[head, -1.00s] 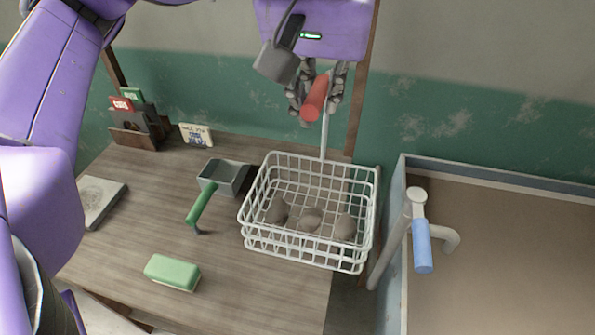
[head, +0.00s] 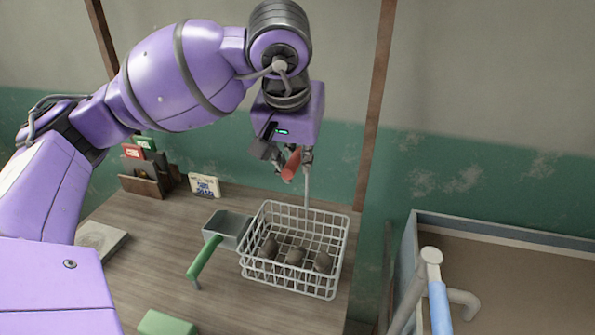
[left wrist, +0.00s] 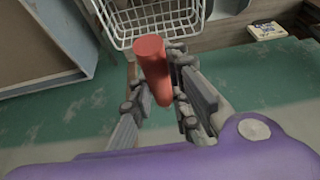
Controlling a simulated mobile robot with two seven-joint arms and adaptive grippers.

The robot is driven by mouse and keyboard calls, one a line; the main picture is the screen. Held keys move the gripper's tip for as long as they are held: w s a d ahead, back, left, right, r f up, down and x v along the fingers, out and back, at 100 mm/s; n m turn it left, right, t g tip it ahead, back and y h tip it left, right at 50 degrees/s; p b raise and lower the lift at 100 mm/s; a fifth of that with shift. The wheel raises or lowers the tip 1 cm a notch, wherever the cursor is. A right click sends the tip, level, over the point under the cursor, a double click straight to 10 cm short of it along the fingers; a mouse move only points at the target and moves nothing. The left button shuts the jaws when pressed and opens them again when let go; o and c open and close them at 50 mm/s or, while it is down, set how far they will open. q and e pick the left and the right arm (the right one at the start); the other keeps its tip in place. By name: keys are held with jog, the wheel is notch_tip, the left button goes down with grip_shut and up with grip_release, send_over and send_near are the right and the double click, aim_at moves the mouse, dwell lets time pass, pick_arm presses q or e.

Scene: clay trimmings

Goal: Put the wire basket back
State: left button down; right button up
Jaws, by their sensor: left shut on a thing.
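The white wire basket (head: 296,283) is at the right end of the wooden table (head: 150,285) in the head view, upright, with several grey-brown clay lumps (head: 295,256) inside. A thin rod rises from its back side to a red grip (head: 291,165). My left gripper (head: 298,160) is shut on this red grip, above the basket's back rim. The left wrist view shows the red grip (left wrist: 153,68) between the fingers and part of the basket (left wrist: 150,25) beyond. I cannot tell whether the basket's underside touches the table. My right gripper is out of view.
A metal scoop (head: 227,223) with a green handle (head: 205,257) lies close to the basket's left. A green block (head: 167,323) is at the front, and a card holder (head: 143,180) and small sign (head: 204,186) at the back.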

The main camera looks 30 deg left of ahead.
pick_arm(q)
jog(key=shift+f, duration=1.25)
jog(key=shift+f, duration=0.15)
jog(key=c, duration=1.7)
grip_release()
jog(key=shift+s, duration=0.1)
jog(key=shift+o, duration=0.2)
jog(key=shift+s+d+r, duration=0.1)
jog(key=shift+r, duration=0.5)
jog(key=v, duration=1.1)
jog(key=shift+p, duration=0.3)
jog(key=shift+s+f, duration=0.1)
